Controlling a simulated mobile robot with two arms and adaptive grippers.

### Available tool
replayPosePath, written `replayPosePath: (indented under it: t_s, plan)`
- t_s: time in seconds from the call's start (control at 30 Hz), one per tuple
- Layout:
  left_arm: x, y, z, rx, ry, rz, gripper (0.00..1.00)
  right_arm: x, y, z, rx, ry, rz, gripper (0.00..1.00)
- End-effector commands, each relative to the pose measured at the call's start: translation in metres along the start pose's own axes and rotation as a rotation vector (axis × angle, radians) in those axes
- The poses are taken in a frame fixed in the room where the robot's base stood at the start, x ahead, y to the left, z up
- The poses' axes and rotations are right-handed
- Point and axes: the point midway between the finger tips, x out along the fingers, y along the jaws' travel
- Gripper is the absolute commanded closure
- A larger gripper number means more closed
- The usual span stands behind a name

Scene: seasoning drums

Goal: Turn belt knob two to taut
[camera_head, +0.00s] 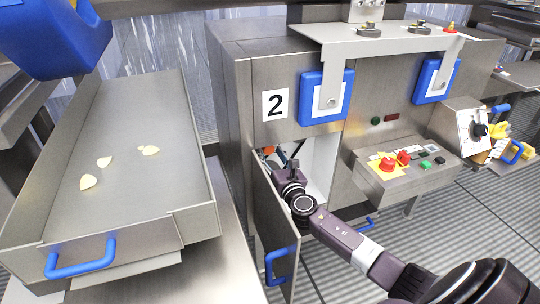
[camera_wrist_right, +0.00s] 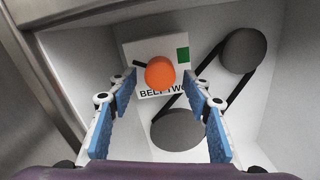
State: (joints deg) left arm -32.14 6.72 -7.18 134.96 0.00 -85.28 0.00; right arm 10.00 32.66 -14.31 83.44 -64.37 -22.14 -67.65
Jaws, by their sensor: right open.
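The belt knob (camera_wrist_right: 160,73) is orange and round, with a dark pointer reaching to its upper left. It sits on a white plate (camera_wrist_right: 143,50) with a green patch at the right and lettering that reads like "BELT TWO", partly covered. In the head view a bit of orange (camera_head: 269,150) shows inside the open cabinet marked 2 (camera_head: 275,104). My right gripper (camera_wrist_right: 160,92) is open, its blue-padded fingers on either side of and short of the knob, apparently not touching it. In the head view my right gripper (camera_head: 284,160) reaches into the cabinet. My left gripper is not seen.
A black belt (camera_wrist_right: 205,75) runs between two dark pulleys, the upper one (camera_wrist_right: 243,50) at the right and the lower one (camera_wrist_right: 179,130) below the knob. The cabinet door (camera_head: 276,225) stands open beside my arm. A control box (camera_head: 405,165) with red buttons is at the right.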

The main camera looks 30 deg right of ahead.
Motion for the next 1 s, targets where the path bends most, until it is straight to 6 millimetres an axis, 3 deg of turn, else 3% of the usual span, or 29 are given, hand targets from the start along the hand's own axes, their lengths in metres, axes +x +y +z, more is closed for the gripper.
replayPosePath:
  t_s: [0.3, 0.67, 1.0]
  plan:
    - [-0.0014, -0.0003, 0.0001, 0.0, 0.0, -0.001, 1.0, 0.0018, 0.0001, -0.0005, 0.001, 0.001, 0.0, 0.56]
    - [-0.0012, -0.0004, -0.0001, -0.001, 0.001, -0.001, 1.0, 0.0017, 0.0, -0.0006, 0.001, 0.001, 0.0, 0.95]
    - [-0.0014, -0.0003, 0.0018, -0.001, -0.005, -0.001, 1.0, 0.0015, 0.0003, -0.0013, 0.049, 0.001, 0.0, 0.96]
